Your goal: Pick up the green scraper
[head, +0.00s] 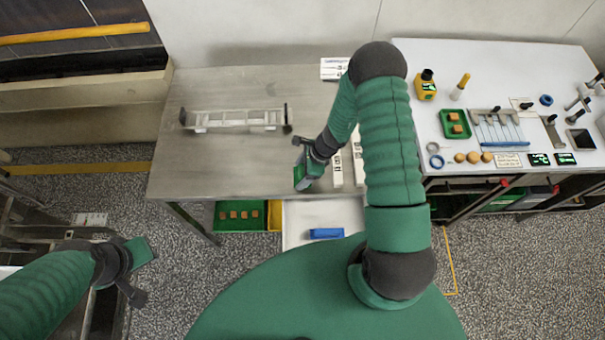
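I cannot make out a green scraper for certain. My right gripper (303,178) is over the front part of the steel table, left of the white strips. Its end is green, small and seen from above, and I cannot tell whether its fingers are apart or hold anything. My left gripper (143,253) is at the lower left, above the speckled floor and away from both tables. Its end also shows green, with a dark part beside it. Its finger opening is unclear. My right arm hides part of the steel table and the gap to the white table.
The steel table (225,165) holds a metal rack (236,119) and white strips (337,168). The white table (430,60) holds a green tray (455,124), several blue-handled tools (500,144) and a yellow container (425,85). Below are a green bin (230,227) and a blue object (326,233).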

